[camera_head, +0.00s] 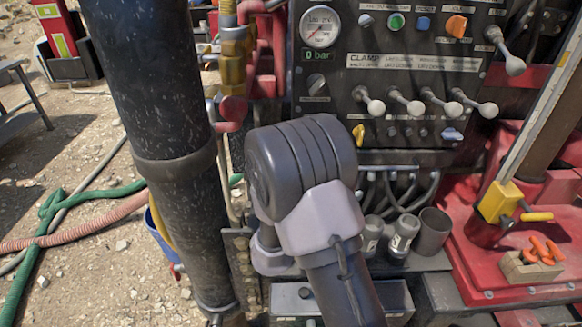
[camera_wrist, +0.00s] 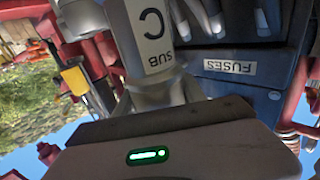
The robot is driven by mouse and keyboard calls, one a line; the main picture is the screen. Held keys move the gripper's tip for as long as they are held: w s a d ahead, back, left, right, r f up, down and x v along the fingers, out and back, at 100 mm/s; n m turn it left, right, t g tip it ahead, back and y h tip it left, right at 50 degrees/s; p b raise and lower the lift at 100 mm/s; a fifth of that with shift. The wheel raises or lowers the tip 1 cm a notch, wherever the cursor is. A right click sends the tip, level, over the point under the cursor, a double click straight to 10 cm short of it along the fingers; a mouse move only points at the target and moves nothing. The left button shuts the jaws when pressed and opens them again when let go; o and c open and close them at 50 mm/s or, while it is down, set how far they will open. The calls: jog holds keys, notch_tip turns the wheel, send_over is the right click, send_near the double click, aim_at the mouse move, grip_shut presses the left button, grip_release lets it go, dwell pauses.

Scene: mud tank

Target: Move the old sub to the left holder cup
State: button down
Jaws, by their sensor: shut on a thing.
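In the wrist view a grey metal sub (camera_wrist: 150,30) marked "SUB" and "C" stands between the fingers of my gripper (camera_wrist: 160,98). The gripper is shut on it. My arm covers the middle of the head view and hides the gripper and the held sub there. To the right of my arm, two grey subs (camera_head: 403,236) sit side by side in holders. A dark, open cup (camera_head: 433,231) stands to their right and looks empty. Any cup further left is hidden behind my arm, so I cannot tell which is the left holder cup.
A control panel (camera_head: 410,85) with levers and a gauge stands behind. A thick black vertical pipe (camera_head: 150,110) is close on the left. A red deck (camera_head: 500,260) with a wooden box (camera_head: 530,270) lies right. A "FUSES" box (camera_wrist: 250,85) shows beside the sub in the wrist view.

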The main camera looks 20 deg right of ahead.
jog(key=shift+s+f+g, duration=0.2)
jog(key=shift+g, duration=0.1)
jog(key=shift+m, duration=0.3)
jog(key=shift+s+d+f+b, duration=0.15)
jog(key=shift+f+b, duration=0.6)
jog(key=shift+f, duration=0.75)
jog(key=shift+s+d+f+b, duration=0.15)
jog(key=shift+f+b, duration=0.6)
jog(key=shift+f, duration=0.7)
jog(key=shift+w+f+b, duration=0.1)
jog(key=shift+f+b, duration=1.05)
jog(key=shift+b, duration=0.05)
jog(key=shift+f+b, duration=0.55)
jog(key=shift+b, duration=0.15)
jog(key=c, duration=0.6)
grip_release()
jog(key=shift+a, duration=0.1)
